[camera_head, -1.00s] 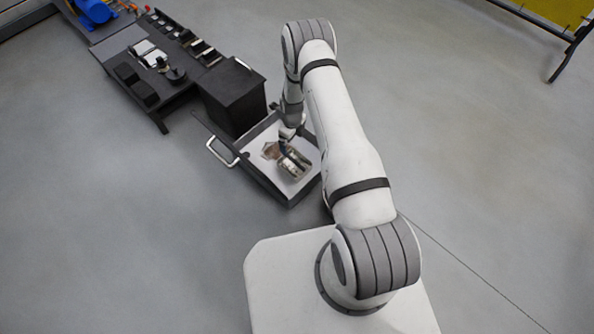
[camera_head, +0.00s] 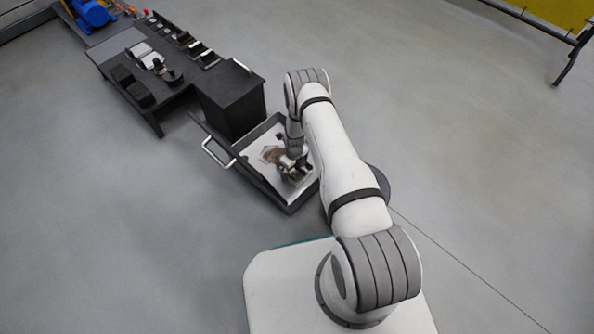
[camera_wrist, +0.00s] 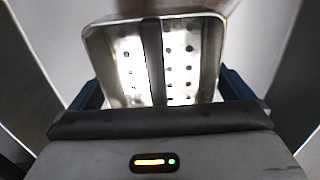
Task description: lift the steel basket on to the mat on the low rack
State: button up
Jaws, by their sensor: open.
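The steel basket (camera_wrist: 190,60) fills the upper middle of the wrist view. It is a shiny rectangular pan with a perforated floor and a dark bar across its middle. My gripper (camera_wrist: 162,92) is open, with a dark blue finger on each side of the basket's near part; I cannot tell whether they touch it. In the head view my gripper (camera_head: 292,172) is low inside a pale-floored, dark-rimmed tray (camera_head: 250,172) and hides most of the basket. No mat or low rack can be told for certain.
A brownish flat thing (camera_head: 271,155) lies in the tray beside my gripper. A dark cabinet (camera_head: 232,105) stands close behind the tray. A dark bench (camera_head: 180,88) with black blocks and small parts runs to the upper left.

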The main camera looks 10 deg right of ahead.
jog(key=shift+r, duration=0.1)
jog(key=shift+c, duration=0.2)
jog(key=c, duration=0.6)
jog(key=shift+r, duration=0.1)
jog(key=shift+c, duration=0.2)
notch_tip(320, 180, up, 10)
jog(key=p, duration=0.4)
jog(key=shift+f, duration=0.2)
jog(key=shift+r, duration=0.35)
jog(key=shift+r, duration=0.3)
jog(key=shift+r, duration=0.15)
